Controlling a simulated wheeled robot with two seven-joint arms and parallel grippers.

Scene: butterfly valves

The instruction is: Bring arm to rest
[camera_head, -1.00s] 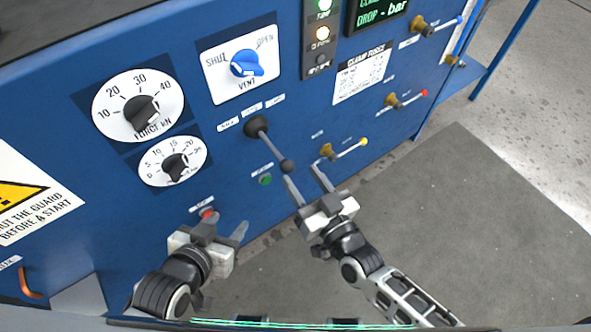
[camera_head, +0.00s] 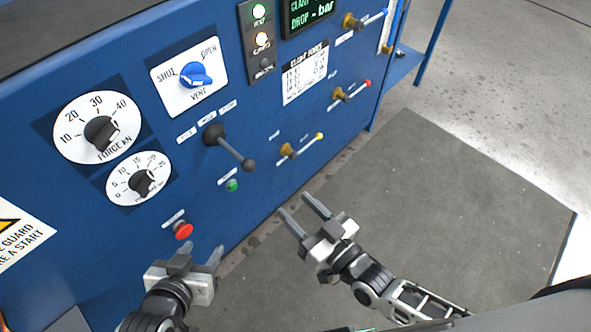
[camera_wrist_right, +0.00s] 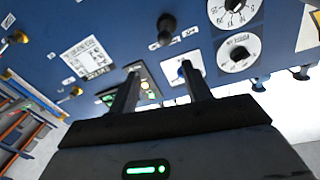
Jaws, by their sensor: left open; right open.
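My right gripper (camera_head: 303,210) is open and empty in the head view. It is in front of the blue panel (camera_head: 90,225), below the yellow-tipped valve handle (camera_head: 320,135) and apart from it. In the right wrist view the right gripper (camera_wrist_right: 160,80) shows two parted fingers with nothing between them. My left gripper (camera_head: 202,255) is open and empty at the lower left, below the red button (camera_head: 184,230). The black lever (camera_head: 232,150) with a ball end points down and right, clear of both grippers.
The panel carries a force dial (camera_head: 98,127), a smaller dial (camera_head: 138,178), a blue vent knob (camera_head: 196,75) and a green button (camera_head: 232,185). A red-tipped valve handle (camera_head: 366,83) and a blue-tipped one (camera_head: 384,13) are further right. A grey floor mat (camera_head: 440,210) lies clear at right.

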